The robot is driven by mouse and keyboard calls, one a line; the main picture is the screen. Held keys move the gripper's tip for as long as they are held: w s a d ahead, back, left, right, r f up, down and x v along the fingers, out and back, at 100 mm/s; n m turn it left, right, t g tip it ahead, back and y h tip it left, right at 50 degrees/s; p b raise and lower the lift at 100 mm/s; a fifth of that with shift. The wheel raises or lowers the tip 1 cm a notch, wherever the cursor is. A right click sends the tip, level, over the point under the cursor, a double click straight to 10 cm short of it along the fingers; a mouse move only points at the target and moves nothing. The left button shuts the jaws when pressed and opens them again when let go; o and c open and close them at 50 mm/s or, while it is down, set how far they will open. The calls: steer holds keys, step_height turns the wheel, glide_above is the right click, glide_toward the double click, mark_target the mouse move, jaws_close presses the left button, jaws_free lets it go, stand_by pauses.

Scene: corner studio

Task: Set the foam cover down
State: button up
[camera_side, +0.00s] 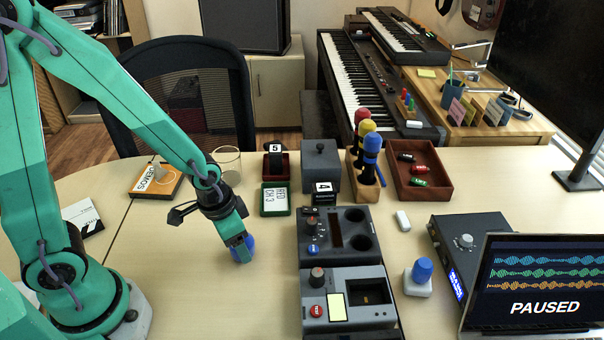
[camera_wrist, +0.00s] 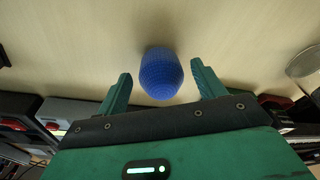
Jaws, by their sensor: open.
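A blue foam cover (camera_wrist: 161,74) stands on the bare table in the wrist view, between the two fingers of my gripper (camera_wrist: 160,85). The fingers are open, with a gap on each side of the cover. In the side view my gripper (camera_side: 240,243) points down at the table, and the blue foam cover (camera_side: 246,246) shows partly behind its fingers.
A grey console (camera_side: 345,295) stands to the right of my gripper. A wooden rack (camera_side: 366,186) holds red, yellow and blue-topped microphones. A brown tray (camera_side: 420,166), a glass (camera_side: 228,160) and a laptop (camera_side: 530,285) stand around.

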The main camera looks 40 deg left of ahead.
steer(key=shift+r, duration=0.15)
step_height(320, 180, up, 12)
steer(key=s, duration=0.2)
steer(key=shift+a, duration=0.2)
stand_by(0.7)
stand_by(0.5)
steer(key=s+a+r+n+t, duration=0.3)
steer(key=s+a+r, duration=0.1)
steer(key=r, duration=0.5)
steer(key=shift+s+a+t, duration=0.15)
steer(key=shift+a+t, duration=0.15)
steer(key=shift+a, duration=0.2)
steer(key=shift+r, duration=0.1)
stand_by(0.8)
